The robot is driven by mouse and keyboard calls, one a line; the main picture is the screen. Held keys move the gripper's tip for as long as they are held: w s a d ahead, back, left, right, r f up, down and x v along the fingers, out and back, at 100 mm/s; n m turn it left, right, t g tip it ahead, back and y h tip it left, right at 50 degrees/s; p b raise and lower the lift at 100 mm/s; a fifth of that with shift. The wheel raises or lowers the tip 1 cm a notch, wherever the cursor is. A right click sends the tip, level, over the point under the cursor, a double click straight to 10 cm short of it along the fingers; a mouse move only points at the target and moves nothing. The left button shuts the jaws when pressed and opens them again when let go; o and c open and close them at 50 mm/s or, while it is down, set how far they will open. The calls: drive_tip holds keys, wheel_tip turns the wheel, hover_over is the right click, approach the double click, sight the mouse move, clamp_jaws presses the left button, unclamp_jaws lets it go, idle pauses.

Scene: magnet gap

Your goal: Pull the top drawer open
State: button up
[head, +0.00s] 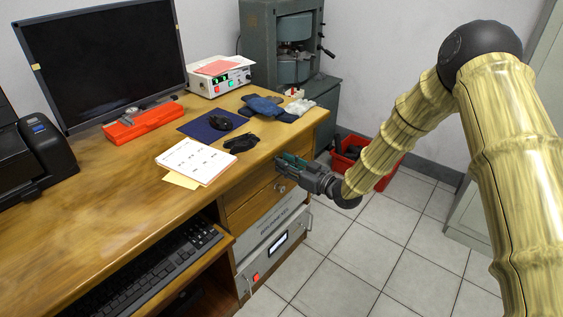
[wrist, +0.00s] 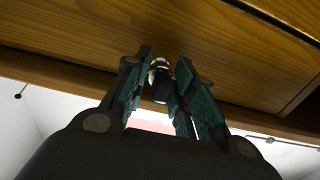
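The wooden desk's top drawer (head: 256,179) is in the drawer stack under the desk top, and its front looks shut. In the wrist view, the wooden drawer front (wrist: 90,50) fills the upper part. A small dark knob with a bright metal rim (wrist: 160,75) sits between the two teal fingers. My gripper (head: 289,161) is at the drawer front, just below the desk edge. In the wrist view, my gripper (wrist: 165,62) is open, its fingers on either side of the knob with a gap visible. In the head view, my gripper hides this knob.
A lower drawer with a round metal knob (head: 280,188) is just below my gripper. Grey equipment panels (head: 275,245) are under it. A red bin (head: 352,152) stands on the floor behind my gripper. The tiled floor (head: 350,260) in front of the drawers is clear.

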drive_tip(key=c, duration=0.4)
drive_tip(key=p+v, duration=0.2)
drive_tip(key=v, duration=0.7)
idle(0.7)
drive_tip(key=p+v, duration=0.1)
drive_tip(key=v, duration=0.8)
drive_tip(key=shift+p, duration=0.4)
idle(0.6)
drive_tip(key=p+v, duration=0.2)
drive_tip(key=v, duration=0.7)
idle(1.0)
drive_tip(key=shift+s+d, duration=0.1)
drive_tip(key=shift+d, duration=0.05)
